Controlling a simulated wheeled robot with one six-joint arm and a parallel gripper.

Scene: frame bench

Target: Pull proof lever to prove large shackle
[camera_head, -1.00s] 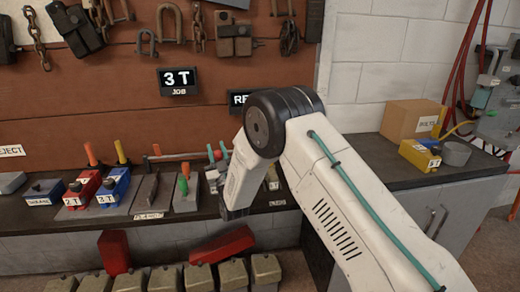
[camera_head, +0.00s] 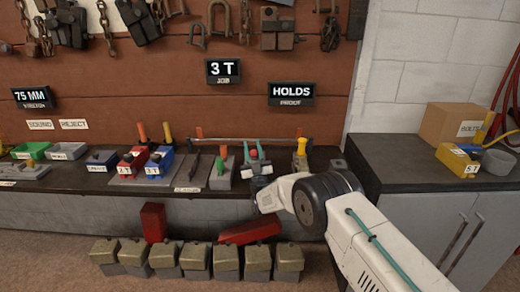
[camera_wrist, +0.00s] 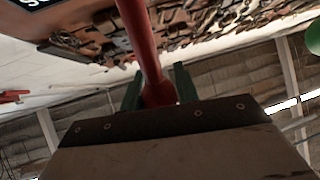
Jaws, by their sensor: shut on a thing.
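My gripper (camera_head: 254,148) is at the bench, its teal fingers standing either side of a red lever handle (camera_head: 253,155). In the wrist view the red lever (camera_wrist: 143,42) runs between the dark green fingers (camera_wrist: 157,88), and the gripper is shut on it. A yellow piece (camera_head: 300,157) stands on the bench right of the lever. Shackles (camera_head: 220,18) hang on the wall board; I cannot tell which shackle is the large one.
Red blocks (camera_head: 153,222) and several tan-topped blocks (camera_head: 227,262) are below. A cardboard box (camera_head: 465,123) and yellow block (camera_head: 452,160) are on the right counter.

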